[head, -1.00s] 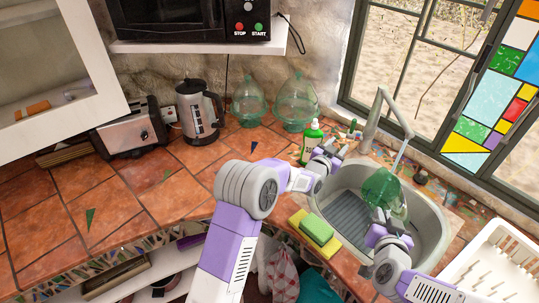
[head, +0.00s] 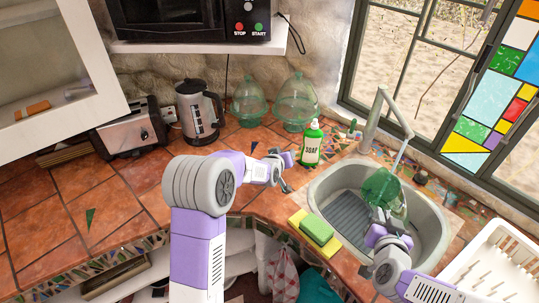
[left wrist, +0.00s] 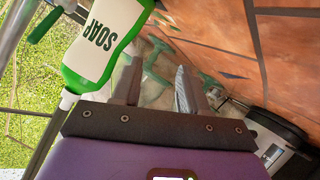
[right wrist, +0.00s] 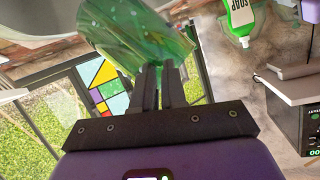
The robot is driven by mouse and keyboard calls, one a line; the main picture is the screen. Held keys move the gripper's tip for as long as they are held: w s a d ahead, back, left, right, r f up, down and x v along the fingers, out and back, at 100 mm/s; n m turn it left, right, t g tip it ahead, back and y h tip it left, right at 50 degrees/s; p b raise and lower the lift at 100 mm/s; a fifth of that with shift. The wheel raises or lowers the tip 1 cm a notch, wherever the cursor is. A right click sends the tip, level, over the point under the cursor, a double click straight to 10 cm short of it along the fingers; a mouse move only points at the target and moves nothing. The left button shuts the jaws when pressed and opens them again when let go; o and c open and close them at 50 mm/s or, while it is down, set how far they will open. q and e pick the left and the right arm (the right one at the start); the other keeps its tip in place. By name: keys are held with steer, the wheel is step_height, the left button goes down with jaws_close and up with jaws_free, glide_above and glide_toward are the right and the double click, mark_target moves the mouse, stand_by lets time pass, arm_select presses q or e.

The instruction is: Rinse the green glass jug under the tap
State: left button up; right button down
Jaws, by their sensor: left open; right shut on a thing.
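The green glass jug (head: 383,187) is held tilted over the sink (head: 437,225), below the tap (head: 371,125). A pale stream of water (head: 401,154) runs from the spout down to the jug. My right gripper (head: 384,220) is shut on the jug from below; in the right wrist view the jug (right wrist: 135,35) sits at its fingertips (right wrist: 160,75). Which part it grips is unclear. My left gripper (head: 287,171) is open and empty over the counter, left of the sink; its fingers (left wrist: 155,85) stand apart in the left wrist view.
A green soap bottle (head: 312,145) stands just behind my left gripper. A sponge (head: 317,229) lies at the sink's front left edge. A white dish rack (head: 495,262) stands at the right. Glass domes (head: 297,103), a kettle (head: 199,112) and a toaster (head: 130,130) line the back.

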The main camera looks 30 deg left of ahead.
mark_target(353, 122)
arm_select(q)
steer(key=shift+s+a+f+n+g+y, duration=0.1)
steer(key=shift+s+a+n+y, duration=0.2)
steer(key=shift+a+n, duration=0.35)
steer(key=shift+s+a+r+n+g+y, duration=0.15)
steer(key=shift+s+a+n, duration=0.2)
steer(key=shift+a, duration=0.65)
steer(key=shift+s+a+f+n+g+y, duration=0.15)
steer(key=shift+s+a+n+y, duration=0.1)
steer(key=shift+a+n, duration=0.4)
steer(key=shift+a, duration=0.15)
